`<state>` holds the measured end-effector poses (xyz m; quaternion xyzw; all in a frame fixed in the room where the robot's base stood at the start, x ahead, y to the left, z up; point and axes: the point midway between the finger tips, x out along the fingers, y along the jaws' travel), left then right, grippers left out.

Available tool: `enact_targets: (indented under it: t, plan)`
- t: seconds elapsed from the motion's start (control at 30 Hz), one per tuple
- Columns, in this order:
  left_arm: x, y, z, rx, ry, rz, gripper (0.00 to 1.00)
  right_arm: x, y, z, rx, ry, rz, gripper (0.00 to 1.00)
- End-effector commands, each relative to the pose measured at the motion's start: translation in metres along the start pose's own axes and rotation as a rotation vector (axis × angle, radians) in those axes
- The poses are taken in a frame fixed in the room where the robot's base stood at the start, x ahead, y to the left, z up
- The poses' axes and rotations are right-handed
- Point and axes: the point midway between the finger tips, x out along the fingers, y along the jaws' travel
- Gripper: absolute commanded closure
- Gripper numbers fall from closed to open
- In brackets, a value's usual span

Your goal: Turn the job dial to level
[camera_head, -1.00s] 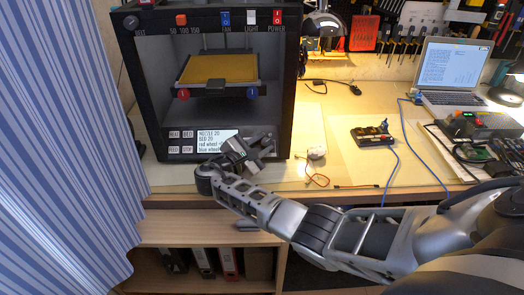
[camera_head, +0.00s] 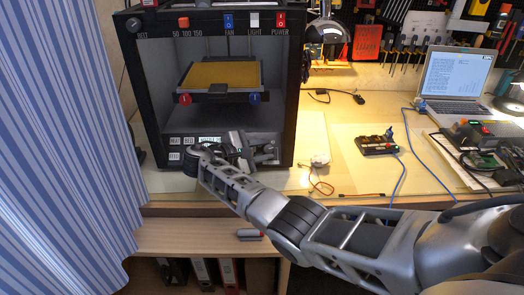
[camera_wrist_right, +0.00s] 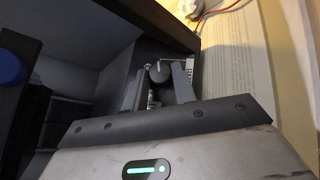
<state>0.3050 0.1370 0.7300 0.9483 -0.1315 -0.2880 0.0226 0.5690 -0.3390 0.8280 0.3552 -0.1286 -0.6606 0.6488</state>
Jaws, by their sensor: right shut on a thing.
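The job dial (camera_wrist_right: 158,72) is a dark round knob with a light pointer mark, on the printer's lower front panel. In the right wrist view it sits between the two fingers of my right gripper (camera_wrist_right: 160,82), which is shut on it. The dial's markings are too small to read. My left gripper is not in view.
The printer holds a yellow bed (camera_head: 218,76) with a red wheel (camera_head: 184,99) and a blue wheel (camera_head: 254,98) in front. A striped curtain (camera_head: 60,150) hangs close at left. Wires and a small board (camera_head: 375,142) lie on the bench to the right.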

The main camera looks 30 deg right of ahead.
Motion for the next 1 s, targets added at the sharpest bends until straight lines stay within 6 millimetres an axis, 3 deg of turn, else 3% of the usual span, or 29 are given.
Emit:
enact_targets:
  t: [0.13,0.17,0.57,0.77,1.0]
  plan:
    - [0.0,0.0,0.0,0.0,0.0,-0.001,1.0,0.0,-0.001,0.0,0.0,-0.002,-0.001,0.96]
    - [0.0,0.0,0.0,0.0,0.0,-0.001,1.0,0.0,-0.001,0.0,0.0,-0.002,-0.001,0.65]
    - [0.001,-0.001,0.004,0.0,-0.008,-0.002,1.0,-0.006,0.0,0.0,0.0,0.001,0.001,0.64]
    - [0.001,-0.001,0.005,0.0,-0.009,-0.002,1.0,-0.042,0.0,-0.001,0.0,0.005,0.002,0.64]
    - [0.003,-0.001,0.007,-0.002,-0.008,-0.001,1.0,-0.102,0.0,-0.001,0.0,0.004,0.001,0.64]
